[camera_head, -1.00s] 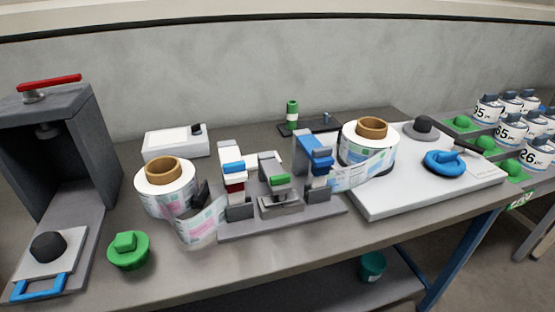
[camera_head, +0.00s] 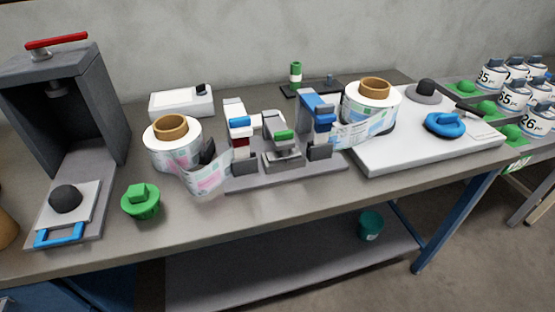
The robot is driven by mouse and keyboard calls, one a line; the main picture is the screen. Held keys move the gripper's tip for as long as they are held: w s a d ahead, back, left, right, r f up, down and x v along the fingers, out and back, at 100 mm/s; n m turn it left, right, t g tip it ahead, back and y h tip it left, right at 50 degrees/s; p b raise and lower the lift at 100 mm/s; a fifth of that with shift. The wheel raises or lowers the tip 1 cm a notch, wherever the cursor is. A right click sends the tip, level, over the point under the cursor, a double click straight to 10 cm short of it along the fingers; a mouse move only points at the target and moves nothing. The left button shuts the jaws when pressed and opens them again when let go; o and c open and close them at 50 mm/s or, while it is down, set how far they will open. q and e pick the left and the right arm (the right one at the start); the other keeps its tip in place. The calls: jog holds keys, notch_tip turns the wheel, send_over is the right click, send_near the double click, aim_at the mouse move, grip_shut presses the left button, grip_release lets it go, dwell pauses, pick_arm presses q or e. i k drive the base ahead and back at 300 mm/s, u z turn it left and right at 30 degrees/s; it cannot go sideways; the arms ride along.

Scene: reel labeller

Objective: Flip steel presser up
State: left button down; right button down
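The reel labeller (camera_head: 290,177) stands mid-table on a grey base plate. A label web runs from the left reel (camera_head: 172,144) past the labeller to the right reel (camera_head: 371,106). In the labeller's middle, a grey steel piece with a green pad (camera_head: 284,135) stands between a left post with a blue block (camera_head: 240,122) and a right post with a blue top (camera_head: 317,101). I cannot tell for sure which part is the steel presser, or whether it is up or down. Neither of my grippers is in view.
A grey press frame (camera_head: 110,100) with a red handle (camera_head: 57,41) stands at the left. A green knobbed piece (camera_head: 140,201) sits near the front edge. Labelled cans (camera_head: 513,95) stand at far right.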

aim_at(282, 138)
jog(key=k, duration=1.2)
jog(key=z, duration=0.65)
jog(key=i, duration=1.35)
jog(key=u, duration=0.7)
jog(key=i, duration=0.65)
jog(key=u, duration=0.6)
